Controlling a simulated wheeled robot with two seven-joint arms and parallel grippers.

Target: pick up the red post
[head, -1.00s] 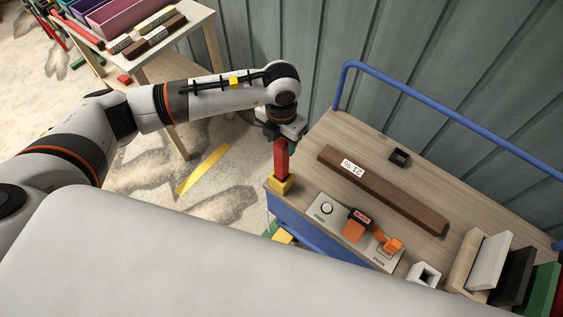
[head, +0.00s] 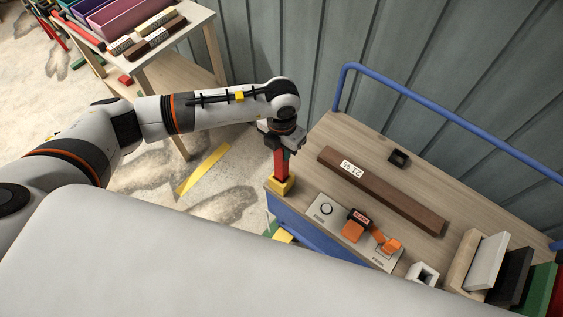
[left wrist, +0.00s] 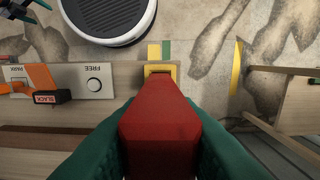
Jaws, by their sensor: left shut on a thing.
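The red post (head: 281,164) stands upright at the near left corner of the cart top, its foot at a yellow holder (head: 281,186). My left gripper (head: 283,148) comes down from above and is shut on the upper part of the post. In the left wrist view the red post (left wrist: 160,125) fills the lower middle, between two green fingers, with the yellow holder (left wrist: 169,70) past its far end. I cannot tell whether the post's foot is still seated in the holder.
A blue rail (head: 440,113) runs along the back. Upright boards (head: 488,262) stand at the right.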

